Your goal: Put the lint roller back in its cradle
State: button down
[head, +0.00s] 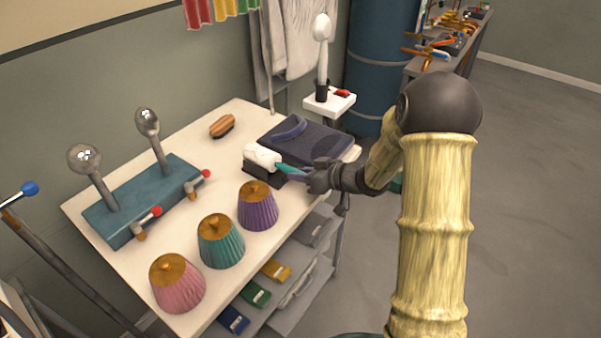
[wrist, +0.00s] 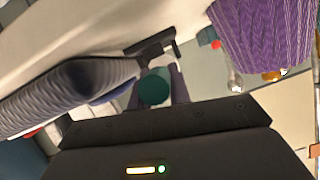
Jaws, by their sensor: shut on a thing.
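The lint roller has a white head (head: 262,156) and a teal handle (head: 291,171). My gripper (head: 303,174) is shut on the handle, reaching in from the right over the table. The dark cradle (head: 262,175) stands on the table just below the white head, and I cannot tell whether the roller rests in it or hangs just above. In the wrist view, the round teal handle end (wrist: 153,88) sits between my fingers and hides most of the roller. Part of the dark cradle (wrist: 150,48) shows beyond it.
A dark folded garment (head: 318,141) lies close behind the roller. A purple pleated cone (head: 258,207) stands in front, with teal and pink ones nearer. A brush (head: 222,126) and a teal base with metal balls (head: 140,205) are further left.

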jog(key=c, duration=1.3)
grip_release()
jog(key=shift+r, duration=0.5)
jog(key=p+v, duration=0.1)
jog(key=v, duration=1.1)
